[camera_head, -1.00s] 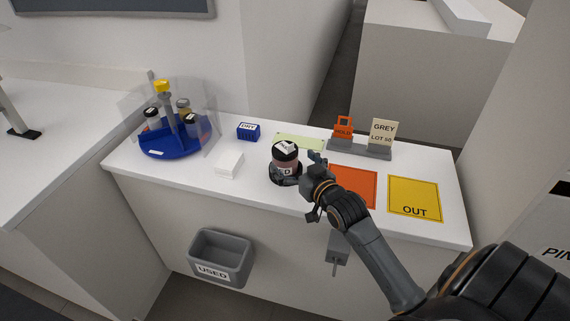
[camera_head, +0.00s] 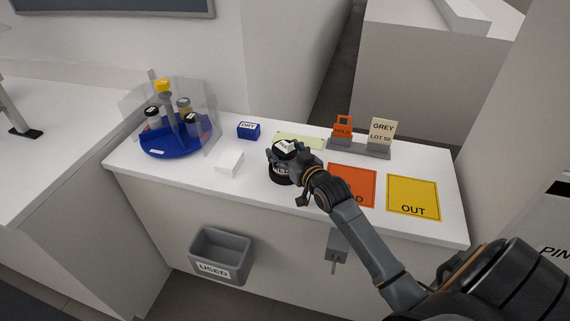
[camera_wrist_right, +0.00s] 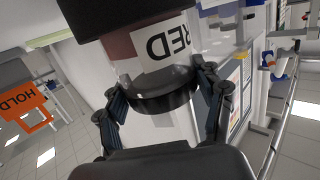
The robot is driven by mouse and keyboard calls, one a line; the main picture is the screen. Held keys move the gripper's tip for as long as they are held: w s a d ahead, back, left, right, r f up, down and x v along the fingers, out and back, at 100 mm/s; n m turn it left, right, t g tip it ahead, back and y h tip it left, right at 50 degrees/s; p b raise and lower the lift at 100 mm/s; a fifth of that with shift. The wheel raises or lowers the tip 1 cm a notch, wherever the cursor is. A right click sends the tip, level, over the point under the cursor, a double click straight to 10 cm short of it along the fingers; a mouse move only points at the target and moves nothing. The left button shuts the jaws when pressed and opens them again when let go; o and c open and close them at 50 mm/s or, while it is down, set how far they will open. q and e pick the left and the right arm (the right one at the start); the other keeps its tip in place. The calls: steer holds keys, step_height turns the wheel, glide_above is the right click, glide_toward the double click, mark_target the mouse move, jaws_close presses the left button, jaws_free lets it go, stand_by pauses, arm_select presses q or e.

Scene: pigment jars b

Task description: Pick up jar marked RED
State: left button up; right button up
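My right gripper (camera_head: 283,163) is at the jar from the right. In the wrist view its two fingers (camera_wrist_right: 158,85) are spread, one on each side of the jar near the lid. I cannot tell whether they touch it. My left gripper is not in view.
A blue carousel (camera_head: 172,146) with several jars and a clear shield stands at left. A blue DRY box (camera_head: 248,131), white block (camera_head: 229,163), orange mat (camera_head: 365,180), yellow OUT mat (camera_head: 414,194) and sign stand (camera_head: 360,149) are also on the counter. A grey USED bin (camera_head: 221,253) hangs in front.

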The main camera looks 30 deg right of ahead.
steer(key=c, duration=0.7)
steer(key=shift+c, duration=0.7)
steer(key=shift+r, duration=0.1)
